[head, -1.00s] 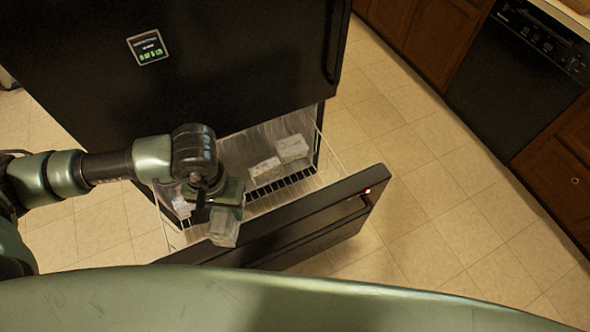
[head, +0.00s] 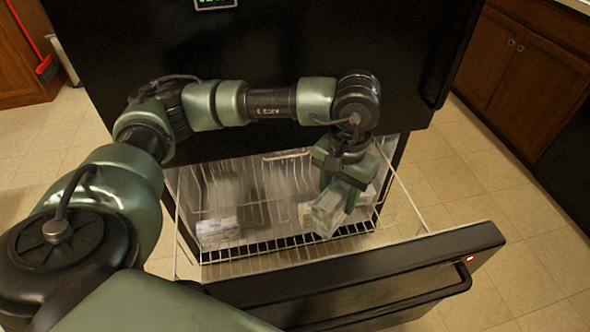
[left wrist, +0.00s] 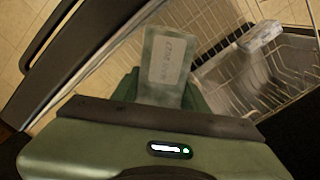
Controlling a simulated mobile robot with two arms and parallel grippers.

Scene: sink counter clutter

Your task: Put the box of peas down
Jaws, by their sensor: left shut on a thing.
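My left gripper (head: 343,196) is shut on the box of peas (head: 326,214), a pale box. It holds the box over the right part of the open freezer drawer (head: 235,268). The box also shows between the fingers in the left wrist view (left wrist: 165,66), with blurred lettering on its face. I cannot tell whether the box touches anything below it. My right gripper is in neither view.
A wire divider (head: 215,187) stands at the back left. The dark drawer front (head: 370,280) borders the near side.

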